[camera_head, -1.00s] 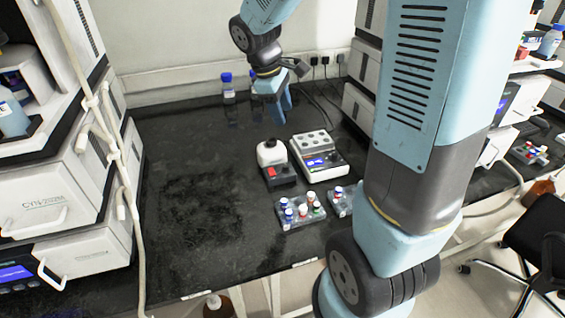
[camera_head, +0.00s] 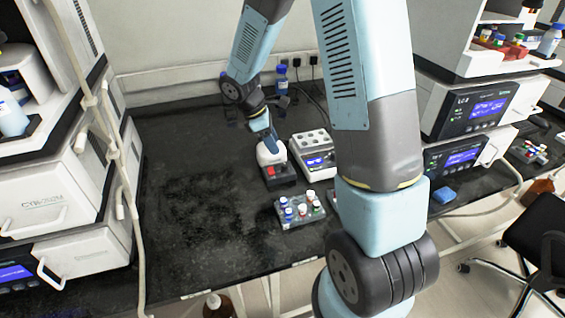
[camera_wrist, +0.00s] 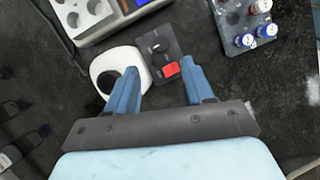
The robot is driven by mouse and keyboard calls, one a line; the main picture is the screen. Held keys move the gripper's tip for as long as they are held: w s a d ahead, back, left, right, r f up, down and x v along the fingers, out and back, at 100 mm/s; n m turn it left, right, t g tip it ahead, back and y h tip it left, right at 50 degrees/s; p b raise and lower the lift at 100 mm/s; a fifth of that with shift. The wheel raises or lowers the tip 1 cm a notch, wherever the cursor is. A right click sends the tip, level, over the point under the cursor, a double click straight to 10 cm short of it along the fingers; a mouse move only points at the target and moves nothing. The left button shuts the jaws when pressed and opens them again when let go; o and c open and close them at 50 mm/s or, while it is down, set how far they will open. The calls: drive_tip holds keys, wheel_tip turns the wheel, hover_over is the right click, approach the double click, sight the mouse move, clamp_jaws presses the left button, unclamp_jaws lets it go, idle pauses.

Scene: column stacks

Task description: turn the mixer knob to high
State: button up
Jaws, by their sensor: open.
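The mixer (camera_head: 271,156) is a small unit with a white top and a dark front panel. A red switch (camera_wrist: 171,69) and a round dark knob (camera_wrist: 157,47) sit on its dark panel in the wrist view. My gripper (camera_head: 266,136) hangs over the mixer's rear in the head view. In the wrist view my gripper (camera_wrist: 160,68) has its two blue fingers apart with nothing between them that I can see held. The left finger overlaps the white body and the right finger lies beside the red switch. The knob's pointer setting is too small to read.
A white block heater (camera_head: 314,152) with a blue display stands close right of the mixer. A grey rack of capped vials (camera_head: 300,211) lies in front. Blue-capped bottles (camera_head: 281,82) stand at the back. The black bench (camera_head: 190,215) is clear on the left.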

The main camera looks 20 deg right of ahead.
sight(285, 164)
drive_tip(key=x, duration=0.9)
drive_tip(key=shift+f, duration=0.2)
clamp_jaws()
drive_tip(key=shift+a, duration=0.1)
